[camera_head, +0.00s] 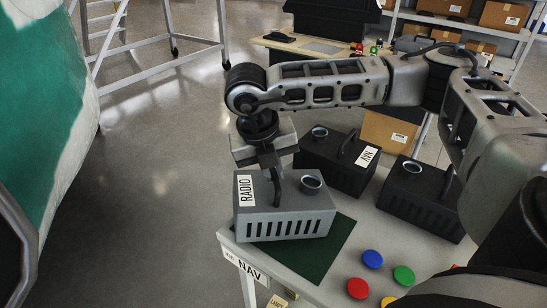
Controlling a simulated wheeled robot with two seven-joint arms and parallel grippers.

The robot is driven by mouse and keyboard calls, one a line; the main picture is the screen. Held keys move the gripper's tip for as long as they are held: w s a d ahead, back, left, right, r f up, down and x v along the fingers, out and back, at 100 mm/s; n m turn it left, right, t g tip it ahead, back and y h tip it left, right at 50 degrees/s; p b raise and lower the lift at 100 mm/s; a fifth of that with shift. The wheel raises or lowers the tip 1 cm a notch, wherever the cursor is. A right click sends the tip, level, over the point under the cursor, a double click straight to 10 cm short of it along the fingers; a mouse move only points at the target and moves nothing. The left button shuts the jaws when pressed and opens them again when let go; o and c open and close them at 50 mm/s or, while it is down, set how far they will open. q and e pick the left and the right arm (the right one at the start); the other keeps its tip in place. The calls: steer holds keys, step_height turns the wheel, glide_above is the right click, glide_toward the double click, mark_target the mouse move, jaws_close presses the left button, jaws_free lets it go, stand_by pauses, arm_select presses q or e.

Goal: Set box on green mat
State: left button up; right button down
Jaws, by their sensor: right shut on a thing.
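A grey box labelled RADIO (285,226), with a round connector on top and slots along its front, is over the green mat (325,256) at the left end of the table. My right gripper (270,172) points down from above and is shut on the box at its top, near the label. The box looks level and covers the mat's left and back part. Whether its underside touches the mat cannot be told. My left gripper is not in view.
Blue (372,259), red (357,288) and green (403,275) discs lie right of the mat. The table's left edge bears a NAV label (248,271).

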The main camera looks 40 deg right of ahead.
steer(key=shift+f, duration=0.6)
steer(key=c, duration=1.5)
jaws_free()
